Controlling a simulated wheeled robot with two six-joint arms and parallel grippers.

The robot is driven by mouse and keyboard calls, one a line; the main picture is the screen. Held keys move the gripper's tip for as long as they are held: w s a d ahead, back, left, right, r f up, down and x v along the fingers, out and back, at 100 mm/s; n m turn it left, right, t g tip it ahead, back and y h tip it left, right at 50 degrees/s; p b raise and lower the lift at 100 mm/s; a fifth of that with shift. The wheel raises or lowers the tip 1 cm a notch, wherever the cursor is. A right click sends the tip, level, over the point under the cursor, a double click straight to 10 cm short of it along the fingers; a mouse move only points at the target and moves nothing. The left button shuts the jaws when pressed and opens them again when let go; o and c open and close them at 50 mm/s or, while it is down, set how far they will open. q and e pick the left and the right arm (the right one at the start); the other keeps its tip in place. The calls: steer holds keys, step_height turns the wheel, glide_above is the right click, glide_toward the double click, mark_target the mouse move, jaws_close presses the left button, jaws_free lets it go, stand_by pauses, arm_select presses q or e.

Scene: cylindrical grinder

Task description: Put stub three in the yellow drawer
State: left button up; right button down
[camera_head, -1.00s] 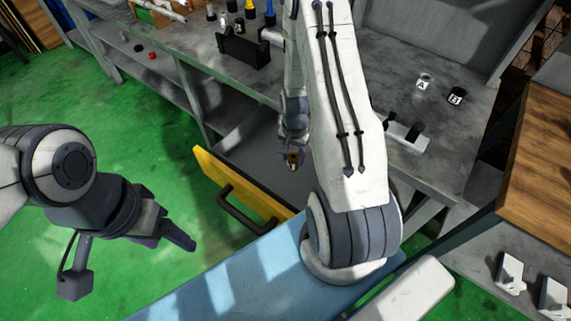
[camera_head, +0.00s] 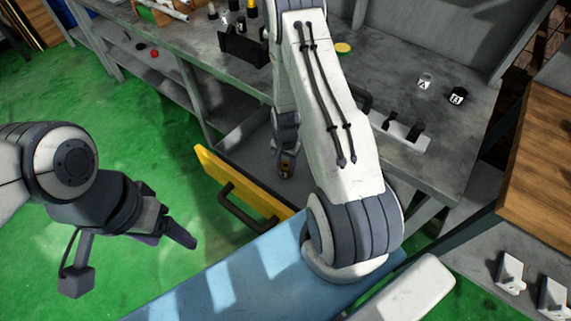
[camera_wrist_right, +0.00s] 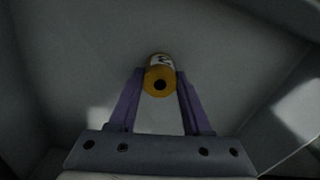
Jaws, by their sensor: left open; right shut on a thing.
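The yellow drawer (camera_head: 243,187) is pulled open below the grey bench, with its dark handle facing me. My right gripper (camera_head: 286,170) is down inside the drawer opening, behind the yellow front. It is shut on stub three, a small cylinder with a yellow-orange end and a white label. In the right wrist view stub three (camera_wrist_right: 160,76) sits between the purple fingertips, against the grey drawer interior. I cannot tell whether it touches the drawer floor. My left gripper (camera_head: 178,238) is empty and open, over the green floor left of the drawer.
The grey bench (camera_head: 395,80) carries stubs marked A (camera_head: 424,81) and B (camera_head: 458,96), a white holder (camera_head: 402,131) and a black block (camera_head: 245,47). A yellow disc (camera_head: 343,48) lies at the back. A wooden top (camera_head: 540,150) stands at the right.

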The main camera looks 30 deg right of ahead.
steer(key=shift+c, duration=1.7)
jaws_free()
